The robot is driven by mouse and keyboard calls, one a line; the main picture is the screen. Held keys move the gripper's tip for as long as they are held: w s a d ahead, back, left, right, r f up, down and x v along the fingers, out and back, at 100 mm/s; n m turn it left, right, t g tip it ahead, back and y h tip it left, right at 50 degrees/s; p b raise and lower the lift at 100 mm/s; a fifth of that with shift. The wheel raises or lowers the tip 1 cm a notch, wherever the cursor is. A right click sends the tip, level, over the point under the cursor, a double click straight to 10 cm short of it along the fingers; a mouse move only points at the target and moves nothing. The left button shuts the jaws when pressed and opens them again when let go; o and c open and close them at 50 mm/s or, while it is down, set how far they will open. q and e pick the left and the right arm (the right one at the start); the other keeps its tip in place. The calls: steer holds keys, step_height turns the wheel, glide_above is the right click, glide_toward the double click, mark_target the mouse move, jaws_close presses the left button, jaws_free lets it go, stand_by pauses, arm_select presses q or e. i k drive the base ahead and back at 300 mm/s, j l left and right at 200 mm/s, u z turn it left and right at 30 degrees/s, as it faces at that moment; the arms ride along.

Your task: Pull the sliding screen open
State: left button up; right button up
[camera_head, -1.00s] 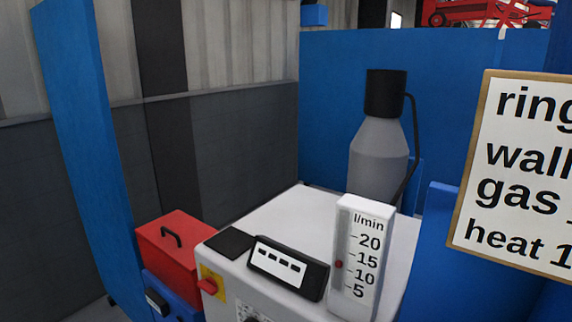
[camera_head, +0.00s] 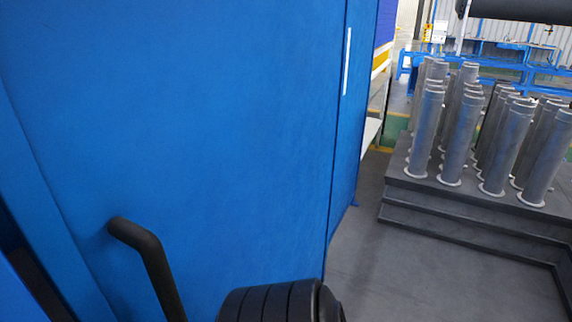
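A large blue panel (camera_head: 210,130), which looks like the sliding screen, fills the left and middle of the head view. A black bent bar handle (camera_head: 148,250) stands out from its lower left part and runs out of the bottom edge. Nothing touches the visible part of the handle. A dark ribbed cylinder, apparently a link of my arm, shows at the bottom middle, to the right of the handle. The fingers of both my grippers are out of view.
Several grey flanged tubes (camera_head: 465,125) stand upright on a dark stepped platform (camera_head: 465,225) at the right. Open grey floor (camera_head: 430,285) lies between the panel and the platform. A blue frame (camera_head: 500,60) stands farther back.

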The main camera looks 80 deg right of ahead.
mark_target(160, 160)
steer(key=z, duration=2.7)
